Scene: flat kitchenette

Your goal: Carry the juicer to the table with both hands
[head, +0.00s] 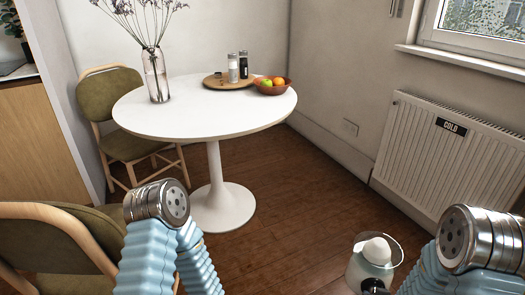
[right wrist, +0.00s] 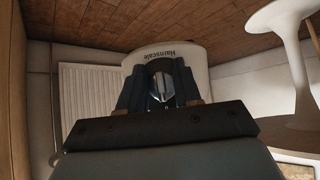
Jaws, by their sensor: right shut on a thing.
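The juicer (head: 373,268), a white body with a pale cone under a clear cover, is at the bottom right of the head view, above the floor. In the right wrist view its white body with dark lettering (right wrist: 193,60) appears upside down. My right gripper (right wrist: 162,88) is shut on it, with dark fingers against its side. The round white table (head: 200,120) stands ahead, left of centre, on one pedestal. My left arm shows at the lower left, but its gripper is out of view.
The table bears a glass vase (head: 156,75) with dried stems, a wooden tray (head: 215,82) with shakers, and a fruit bowl (head: 270,87). Chairs (head: 113,105) stand left and lower left (head: 40,235). A radiator (head: 435,150) is on the right wall. The table's front is bare.

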